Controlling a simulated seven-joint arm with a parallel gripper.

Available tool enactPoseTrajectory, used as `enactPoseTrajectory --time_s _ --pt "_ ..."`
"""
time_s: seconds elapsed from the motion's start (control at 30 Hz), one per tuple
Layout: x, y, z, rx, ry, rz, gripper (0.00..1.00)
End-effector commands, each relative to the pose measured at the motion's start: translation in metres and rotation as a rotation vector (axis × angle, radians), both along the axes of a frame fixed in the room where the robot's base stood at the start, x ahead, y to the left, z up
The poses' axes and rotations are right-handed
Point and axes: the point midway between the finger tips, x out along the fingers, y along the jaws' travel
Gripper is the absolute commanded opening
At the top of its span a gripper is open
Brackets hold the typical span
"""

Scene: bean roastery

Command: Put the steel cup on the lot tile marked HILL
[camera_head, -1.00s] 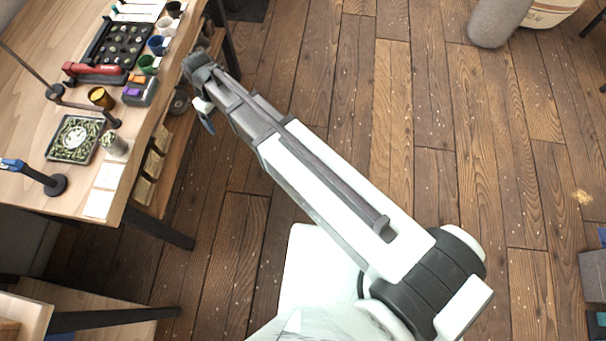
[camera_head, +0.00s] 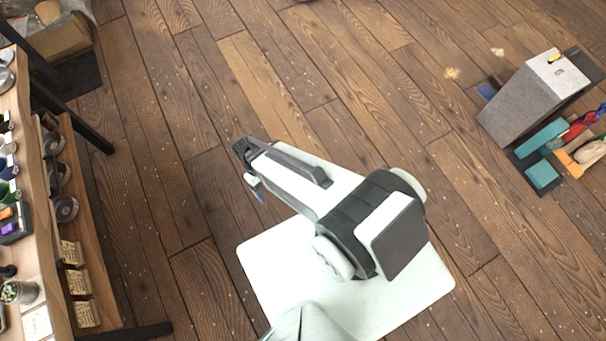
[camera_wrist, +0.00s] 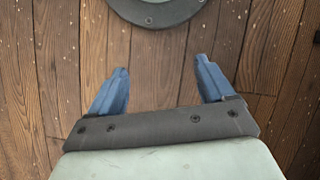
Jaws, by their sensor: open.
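I cannot make out the steel cup in the current views. Grey round metal pieces (camera_head: 5,72) show only in part at the left edge of the head view, and I cannot tell what they are. No tile with a readable HILL mark shows; a pale card (camera_head: 37,322) lies on the bench at lower left, its print too small to read. My gripper is over bare floor, well right of the bench. In the wrist view its two blue fingers (camera_wrist: 161,64) are apart with nothing between them.
The wooden bench (camera_head: 48,300) runs down the left edge, cut off by the frame. It carries small cups, including a green one (camera_head: 8,192), and a bean-filled jar (camera_head: 20,293). A shelf below holds dark round items (camera_head: 65,208). A grey bin (camera_head: 530,98) stands right. Floor between is clear.

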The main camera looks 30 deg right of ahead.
Motion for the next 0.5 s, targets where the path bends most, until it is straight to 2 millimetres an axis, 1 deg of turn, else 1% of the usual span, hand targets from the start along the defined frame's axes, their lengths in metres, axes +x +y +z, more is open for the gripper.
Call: enactPoseTrajectory --time_s 0.03,0.1,0.2,0.33,0.4,0.5 --pt "-0.020 -0.016 -0.004 -0.010 0.020 -0.043 0.82" --pt "-0.041 -0.033 -0.011 -0.020 0.043 -0.095 0.82" --pt "-0.071 -0.053 -0.018 -0.033 0.074 -0.163 0.82" --pt "-0.101 -0.068 -0.024 -0.045 0.106 -0.231 0.82" --pt "-0.112 -0.074 -0.025 -0.049 0.117 -0.256 0.82" --pt "-0.122 -0.077 -0.027 -0.053 0.126 -0.279 0.82"
